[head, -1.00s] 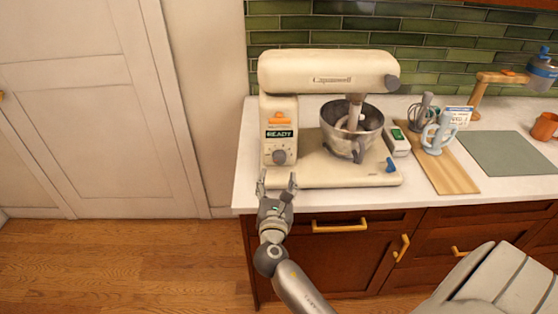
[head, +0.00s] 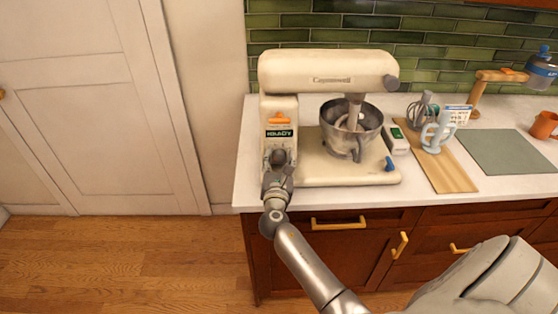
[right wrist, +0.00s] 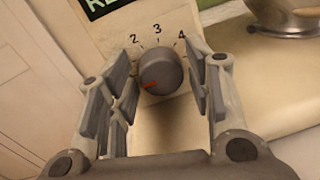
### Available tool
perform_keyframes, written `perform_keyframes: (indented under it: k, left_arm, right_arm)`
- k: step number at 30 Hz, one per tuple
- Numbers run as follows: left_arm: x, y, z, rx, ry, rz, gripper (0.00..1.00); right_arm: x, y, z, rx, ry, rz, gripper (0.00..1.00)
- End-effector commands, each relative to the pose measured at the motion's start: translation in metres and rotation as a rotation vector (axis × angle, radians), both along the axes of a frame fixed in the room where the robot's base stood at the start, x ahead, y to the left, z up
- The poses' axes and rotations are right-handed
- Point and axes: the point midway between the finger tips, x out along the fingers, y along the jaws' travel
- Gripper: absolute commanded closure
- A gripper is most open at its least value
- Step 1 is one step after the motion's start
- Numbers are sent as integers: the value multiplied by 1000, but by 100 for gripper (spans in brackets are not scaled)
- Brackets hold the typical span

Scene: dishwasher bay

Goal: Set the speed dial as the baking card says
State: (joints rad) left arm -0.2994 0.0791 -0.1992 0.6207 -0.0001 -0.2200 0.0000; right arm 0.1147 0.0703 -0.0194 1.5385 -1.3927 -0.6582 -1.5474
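The cream stand mixer (head: 328,68) stands on the counter. Its round grey speed dial (right wrist: 161,73) shows in the right wrist view, with 2, 3 and 4 printed above it. Its red mark points to the lower left, below the 2; any figure there is hidden behind a finger. My right gripper (right wrist: 165,82) is open, its fingers on either side of the dial, with gaps visible. In the head view my right gripper (head: 277,173) partly covers the dial. A white and blue card (head: 458,114) stands on the counter, too small to read. My left gripper is not in view.
A steel bowl (head: 368,118) sits in the mixer, right of the dial. A wooden board (head: 450,178) lies further right.

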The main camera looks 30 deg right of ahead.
Motion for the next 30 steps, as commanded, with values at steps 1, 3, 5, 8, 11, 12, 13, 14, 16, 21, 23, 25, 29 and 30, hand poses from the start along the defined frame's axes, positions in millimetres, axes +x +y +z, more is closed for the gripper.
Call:
perform_keyframes:
  k: [1, 3, 5, 8, 11, 12, 13, 14, 16, 21, 23, 25, 29, 30]
  left_arm:
    - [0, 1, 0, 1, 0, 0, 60]
    - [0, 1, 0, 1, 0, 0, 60]
    - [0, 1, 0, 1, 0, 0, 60]
    - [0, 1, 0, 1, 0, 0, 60]
    - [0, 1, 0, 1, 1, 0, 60]
    - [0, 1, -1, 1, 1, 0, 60]
    - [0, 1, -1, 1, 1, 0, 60]
    - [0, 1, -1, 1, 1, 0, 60]
    - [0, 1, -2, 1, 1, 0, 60]
    - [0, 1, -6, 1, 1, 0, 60]
    - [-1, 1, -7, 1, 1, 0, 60]
    - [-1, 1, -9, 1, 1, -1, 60]
    - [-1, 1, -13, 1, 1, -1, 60]
    - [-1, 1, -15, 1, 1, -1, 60]
  right_arm:
    - [0, 0, 0, 0, 0, 0, 64]
    - [0, 0, 0, 0, 0, 0, 73]
    - [0, 0, 0, 0, 0, 0, 81]
    - [0, 0, 0, 0, 0, 0, 88]
    - [0, 0, 0, 5, -2, -1, 88]
    - [0, 0, 0, 9, -5, -1, 88]
    - [0, 0, 0, 13, -8, -1, 88]
    - [0, 0, 0, 19, -11, -1, 88]
    - [0, 0, 0, 36, -23, -1, 88]
    - [0, 0, 0, 113, -71, 0, 88]
    - [0, -1, -1, 152, -94, -1, 88]
    - [-1, -1, -1, 200, -124, -1, 88]
    - [-1, -1, -1, 305, -189, -1, 88]
    - [-1, -1, -1, 337, -207, 0, 88]
